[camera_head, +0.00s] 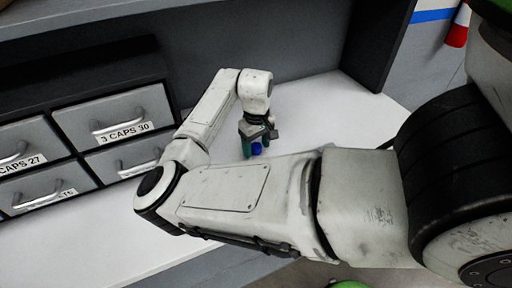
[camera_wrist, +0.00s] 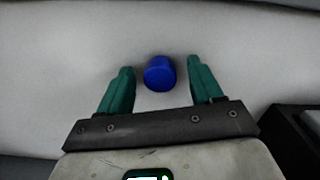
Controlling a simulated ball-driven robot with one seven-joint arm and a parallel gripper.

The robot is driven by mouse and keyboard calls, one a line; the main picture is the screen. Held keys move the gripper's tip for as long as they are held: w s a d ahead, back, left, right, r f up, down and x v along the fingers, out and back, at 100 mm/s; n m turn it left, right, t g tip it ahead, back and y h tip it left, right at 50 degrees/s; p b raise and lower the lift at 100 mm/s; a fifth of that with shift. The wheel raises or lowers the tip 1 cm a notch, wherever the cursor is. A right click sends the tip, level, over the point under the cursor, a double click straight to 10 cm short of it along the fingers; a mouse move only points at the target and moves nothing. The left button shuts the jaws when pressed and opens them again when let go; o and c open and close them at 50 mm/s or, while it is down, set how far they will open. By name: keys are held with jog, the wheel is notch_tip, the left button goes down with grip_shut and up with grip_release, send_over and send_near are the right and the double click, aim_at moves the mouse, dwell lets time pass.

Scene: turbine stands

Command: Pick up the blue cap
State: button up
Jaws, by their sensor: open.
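The blue cap (camera_wrist: 160,74) stands on the white counter between the tips of my two green fingers in the wrist view, with a gap on each side. It shows partly in the head view (camera_head: 257,149), low by the fingers. My gripper (camera_wrist: 160,82) is open and empty, pointing down at the cap. In the head view my gripper (camera_head: 256,150) is at the end of my bent arm, over the counter. I cannot tell the exact height of the fingertips above the counter.
A grey drawer cabinet with labelled drawers, one reading "3 CAPS 30" (camera_head: 117,119), stands at the left. The white counter (camera_head: 330,104) is clear to the right of my gripper. A dark upright panel (camera_head: 382,45) bounds the counter at the back right.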

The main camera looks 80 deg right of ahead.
jog(key=shift+f, duration=0.15)
grip_shut()
dwell(0.5)
